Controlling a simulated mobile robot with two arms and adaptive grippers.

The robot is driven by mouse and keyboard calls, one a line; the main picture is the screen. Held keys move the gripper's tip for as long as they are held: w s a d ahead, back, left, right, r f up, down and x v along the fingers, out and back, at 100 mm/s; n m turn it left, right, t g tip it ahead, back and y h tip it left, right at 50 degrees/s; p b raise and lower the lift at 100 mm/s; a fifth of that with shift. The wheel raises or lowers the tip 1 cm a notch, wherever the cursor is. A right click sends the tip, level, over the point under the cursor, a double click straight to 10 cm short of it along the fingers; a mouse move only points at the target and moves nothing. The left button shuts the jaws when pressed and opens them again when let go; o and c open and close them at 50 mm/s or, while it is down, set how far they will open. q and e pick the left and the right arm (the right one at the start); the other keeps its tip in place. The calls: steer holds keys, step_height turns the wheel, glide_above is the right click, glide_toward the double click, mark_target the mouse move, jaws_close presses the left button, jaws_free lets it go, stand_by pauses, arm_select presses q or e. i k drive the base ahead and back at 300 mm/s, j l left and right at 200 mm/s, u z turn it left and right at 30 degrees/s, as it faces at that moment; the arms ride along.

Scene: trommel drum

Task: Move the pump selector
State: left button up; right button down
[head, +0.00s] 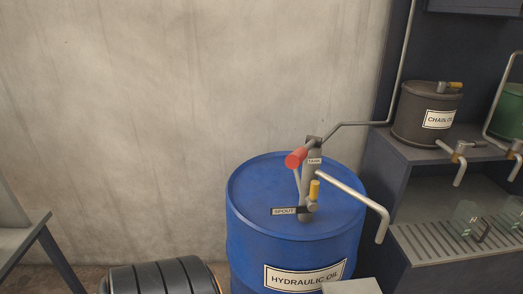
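The blue hydraulic oil drum (246,215) stands upright at the lower middle right of the head view. A grey hand pump (309,182) rises from its lid, with a red-gripped handle (296,158) at the top left. A bent metal spout (358,195) runs down to the right. Neither of my grippers shows.
A shelf unit (420,155) stands close on the right, with a dark chain oil can (411,112), a green can (507,115) and glass jugs (467,214) above a slotted tray (420,243). A black ribbed object (165,278) lies at lower left. Bare wall stands behind.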

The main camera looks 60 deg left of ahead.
mark_target(311, 200)
steer(key=u, duration=1.5)
